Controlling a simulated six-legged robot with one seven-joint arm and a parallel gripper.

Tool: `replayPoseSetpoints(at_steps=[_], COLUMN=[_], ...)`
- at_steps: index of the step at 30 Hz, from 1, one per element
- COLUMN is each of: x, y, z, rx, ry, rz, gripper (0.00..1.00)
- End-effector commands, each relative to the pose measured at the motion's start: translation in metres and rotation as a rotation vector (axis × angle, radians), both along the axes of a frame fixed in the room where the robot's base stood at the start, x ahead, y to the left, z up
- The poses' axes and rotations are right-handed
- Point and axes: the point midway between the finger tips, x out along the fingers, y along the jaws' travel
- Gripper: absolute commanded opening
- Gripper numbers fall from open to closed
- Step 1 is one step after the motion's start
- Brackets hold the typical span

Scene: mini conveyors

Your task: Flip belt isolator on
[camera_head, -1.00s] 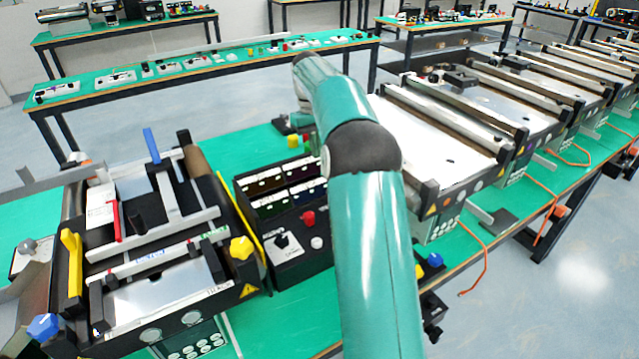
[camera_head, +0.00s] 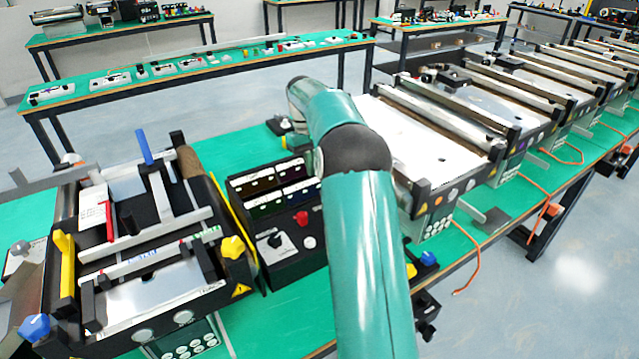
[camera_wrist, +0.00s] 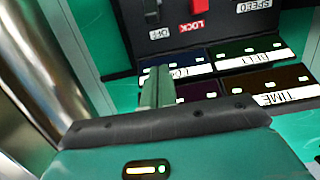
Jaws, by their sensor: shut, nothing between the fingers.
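A black control box (camera_head: 297,262) stands on the green bench in the head view, with a black handle (camera_head: 275,240) on a grey plate and a red control (camera_head: 302,218) on its front. In the wrist view, the box shows a red switch (camera_wrist: 199,10) labelled LOCK and a dark switch (camera_wrist: 152,12), both partly cut off. I cannot tell which control is the belt isolator. My gripper (camera_wrist: 157,85) is shut and empty, over the dark display panels, one labelled BELT (camera_wrist: 250,58). In the head view my arm hides my gripper.
A small conveyor (camera_head: 150,290) with yellow and blue knobs stands left of the box. More conveyors (camera_head: 430,130) line the bench to the right. An orange cable (camera_head: 477,250) hangs over the front edge. Bare green bench (camera_head: 235,150) shows behind the box.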

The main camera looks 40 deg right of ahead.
Motion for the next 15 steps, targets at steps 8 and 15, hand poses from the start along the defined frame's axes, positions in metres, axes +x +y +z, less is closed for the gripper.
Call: replayPoseSetpoints(at_steps=[8, 15], x=[-0.011, -0.038], y=[0.001, 0.002], z=[-0.056, -0.037], rx=[0.003, 0.000], ry=[0.003, -0.002], rz=[0.002, 0.001], gripper=[0.00, 0.00])
